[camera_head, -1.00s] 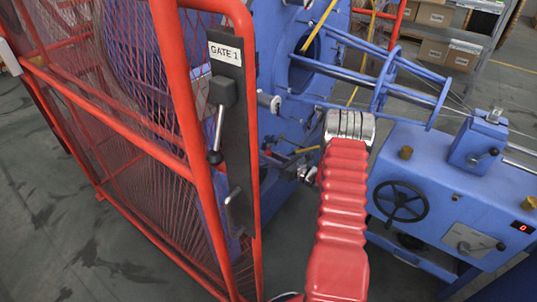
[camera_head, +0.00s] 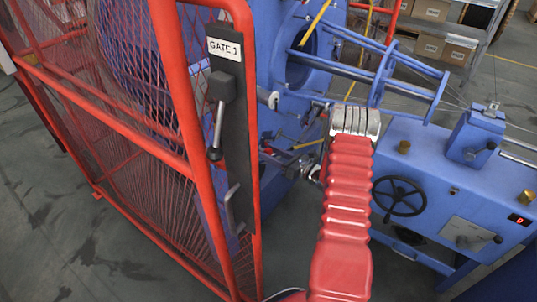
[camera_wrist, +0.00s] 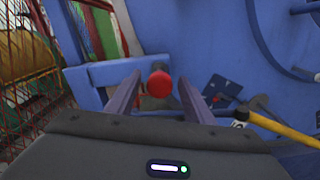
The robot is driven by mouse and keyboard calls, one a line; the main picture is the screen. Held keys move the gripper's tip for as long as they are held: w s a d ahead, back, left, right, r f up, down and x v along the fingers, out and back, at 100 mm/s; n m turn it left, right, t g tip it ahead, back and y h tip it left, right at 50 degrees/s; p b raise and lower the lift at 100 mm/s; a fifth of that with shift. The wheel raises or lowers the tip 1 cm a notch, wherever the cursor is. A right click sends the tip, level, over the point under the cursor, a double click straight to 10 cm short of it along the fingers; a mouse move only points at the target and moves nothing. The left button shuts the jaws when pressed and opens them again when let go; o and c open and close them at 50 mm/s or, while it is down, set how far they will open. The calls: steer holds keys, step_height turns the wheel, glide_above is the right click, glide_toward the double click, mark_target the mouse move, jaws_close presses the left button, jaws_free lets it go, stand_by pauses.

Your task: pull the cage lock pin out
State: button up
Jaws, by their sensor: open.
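A round red knob (camera_wrist: 160,84), which looks like the head of the cage lock pin, shows in the wrist view in front of a blue bracket (camera_wrist: 98,75). The pin's shaft is hidden behind the knob. My gripper (camera_wrist: 160,77) is open, with one dark finger on each side of the knob. Gaps show between the knob and both fingers, and I cannot tell how deep the knob sits between them. In the head view my red arm reaches toward the blue machine, and I cannot make out the knob there.
The red mesh gate (camera_head: 187,120), with a handle (camera_head: 218,115), stands left of my arm. A blue cabinet with a black handwheel (camera_head: 398,197) stands at right. In the wrist view a yellow bar (camera_wrist: 285,129) lies right of the fingers. Grey floor (camera_head: 130,240) lies below.

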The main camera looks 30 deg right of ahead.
steer(key=shift+s, duration=0.1)
steer(key=v, duration=1.3)
steer(key=shift+s, duration=0.35)
steer(key=shift+d+f, duration=0.1)
steer(key=shift+d, duration=0.05)
steer(key=shift+s, duration=0.1)
